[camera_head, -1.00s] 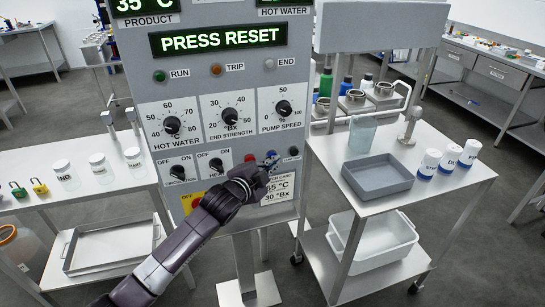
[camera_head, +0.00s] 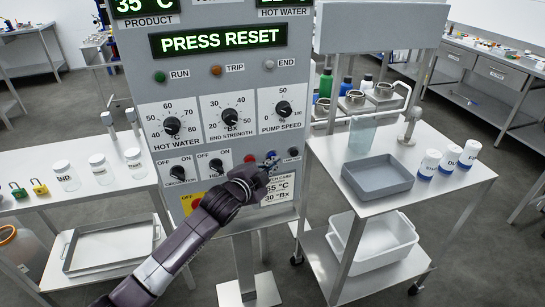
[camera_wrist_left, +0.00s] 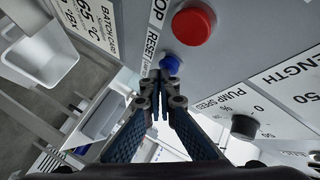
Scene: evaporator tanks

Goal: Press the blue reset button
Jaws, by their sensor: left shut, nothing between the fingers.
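The blue reset button (camera_head: 271,155) is on the lower right of the grey control panel, beside a red button (camera_head: 251,158). In the left wrist view the blue button (camera_wrist_left: 170,64) sits just beyond my fingertips, near the RESET label, with the larger red STOP button (camera_wrist_left: 193,25) above it. My left gripper (camera_head: 267,166) is shut and empty, its fingertips at the lower edge of the blue button; it also shows in the left wrist view (camera_wrist_left: 160,75). I cannot tell whether the tips touch the button. My right gripper is not in view.
The panel display (camera_head: 218,40) reads PRESS RESET. Knobs and toggle switches surround the buttons, including the pump speed knob (camera_head: 284,108). A batch card is below the buttons. A steel cart (camera_head: 432,205) with a grey tray (camera_head: 377,177) stands to the right.

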